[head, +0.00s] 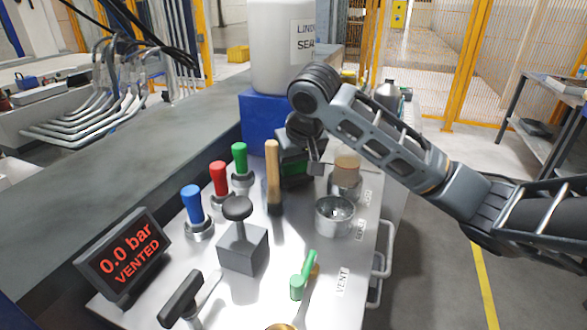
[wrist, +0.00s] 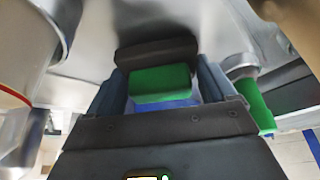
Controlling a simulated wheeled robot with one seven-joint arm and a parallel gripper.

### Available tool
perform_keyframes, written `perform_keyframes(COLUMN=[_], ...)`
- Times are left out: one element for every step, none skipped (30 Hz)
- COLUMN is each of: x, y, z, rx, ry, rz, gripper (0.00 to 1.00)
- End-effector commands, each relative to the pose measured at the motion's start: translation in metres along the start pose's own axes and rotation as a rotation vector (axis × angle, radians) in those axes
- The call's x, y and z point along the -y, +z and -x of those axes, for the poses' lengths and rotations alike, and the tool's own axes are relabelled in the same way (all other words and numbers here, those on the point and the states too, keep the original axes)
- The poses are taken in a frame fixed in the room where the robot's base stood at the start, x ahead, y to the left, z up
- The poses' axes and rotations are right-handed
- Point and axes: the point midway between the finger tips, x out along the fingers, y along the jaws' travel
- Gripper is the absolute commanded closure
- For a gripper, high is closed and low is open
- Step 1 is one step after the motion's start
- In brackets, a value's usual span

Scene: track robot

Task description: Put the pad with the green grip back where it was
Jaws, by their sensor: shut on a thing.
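The pad with the green grip (head: 294,168) is at the back of the bench top in the head view, partly hidden by my gripper (head: 309,152). In the wrist view its green grip (wrist: 160,84) sits between the two fingers of my gripper (wrist: 162,92), and its dark pad body shows just beyond. My gripper is shut on the green grip. I cannot tell whether the pad touches the bench or hangs just above it.
Blue (head: 191,203), red (head: 219,177) and green (head: 240,157) handles stand at left. A wooden handle (head: 273,175) stands close left of the pad. A metal cup (head: 334,216) and a tan-topped cup (head: 346,170) are at right. A blue block (head: 262,118) bearing a white container (head: 280,50) is behind.

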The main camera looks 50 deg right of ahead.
Motion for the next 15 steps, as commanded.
perform_keyframes(x=[-0.0003,-0.0002,-0.0001,0.0,0.0001,0.0001,0.0001,0.0001,0.0001,0.0002,0.0002,0.0003,0.0002,0.0,0.0], y=[0.0011,0.0013,0.0014,0.0013,0.0013,0.0012,0.0013,0.0013,0.0014,0.0017,0.002,0.0025,0.0028,0.0023,0.0022], z=[-0.0026,-0.0032,-0.0035,-0.0034,-0.0033,-0.0032,-0.0032,-0.0032,-0.0034,-0.004,-0.0049,-0.0061,-0.0069,-0.0058,-0.0057], rx=[0.0,-0.001,-0.001,-0.001,-0.001,-0.001,-0.001,-0.001,-0.001,-0.001,-0.001,-0.001,-0.001,-0.001,-0.001], ry=[0.0,0.0,0.0,0.0,0.0,0.0,0.0,0.0,0.0,-0.001,-0.001,-0.001,0.0,0.0,0.0], rz=[0.0,0.0,0.0,0.0,0.0,0.0,0.0,0.0,0.0,0.0,0.0,0.0,0.0,0.0,0.0], gripper=[0.56,0.56,0.56,0.56,0.56,0.56,0.56,0.56,0.56,0.56,0.56,0.56,0.56,0.13,0.09])
